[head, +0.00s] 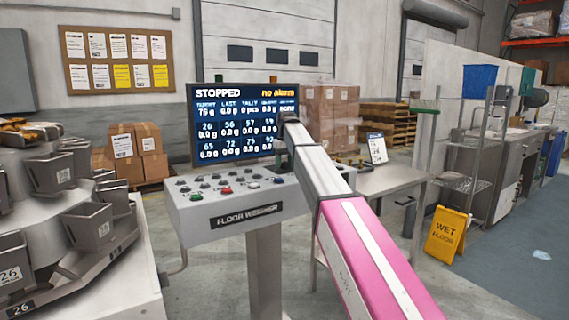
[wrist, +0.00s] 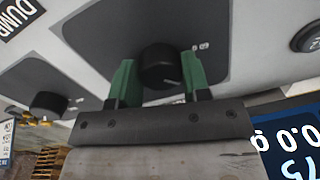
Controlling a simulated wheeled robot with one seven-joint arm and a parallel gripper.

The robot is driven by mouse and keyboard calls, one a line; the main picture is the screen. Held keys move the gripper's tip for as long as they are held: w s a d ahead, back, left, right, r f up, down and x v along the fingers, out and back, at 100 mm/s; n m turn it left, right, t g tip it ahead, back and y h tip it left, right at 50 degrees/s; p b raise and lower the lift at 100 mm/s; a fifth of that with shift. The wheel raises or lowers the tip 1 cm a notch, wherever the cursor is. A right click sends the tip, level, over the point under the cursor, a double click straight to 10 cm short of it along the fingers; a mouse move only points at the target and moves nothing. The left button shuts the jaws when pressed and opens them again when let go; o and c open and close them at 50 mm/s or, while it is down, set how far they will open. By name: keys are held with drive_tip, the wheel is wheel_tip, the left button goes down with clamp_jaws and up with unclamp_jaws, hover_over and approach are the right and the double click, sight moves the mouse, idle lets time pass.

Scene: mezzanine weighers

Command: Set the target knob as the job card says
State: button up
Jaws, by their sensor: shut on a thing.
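In the wrist view my gripper (wrist: 158,64) has its two green fingers on either side of a round black knob (wrist: 160,66), closed on it. The knob sits on a dark plate on the control panel (head: 240,208); a white mark shows on its right side. Its label is not readable, so I cannot confirm which knob it is. In the head view my arm hides the knob. The screen (head: 236,122) reads STOPPED and no alarm, with a target that looks like 75 g. A small white card (head: 376,148) stands on the side table; its text is too small to read.
A second black knob (wrist: 48,104) and a DUMP label (wrist: 16,18) are near my gripper. A weigher with several hoppers (head: 88,224) stands left. A yellow wet-floor sign (head: 445,235) stands right. A notice board (head: 117,60) hangs behind.

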idle(0.3)
drive_tip(key=o, duration=0.9)
drive_tip(key=shift+m, duration=0.3)
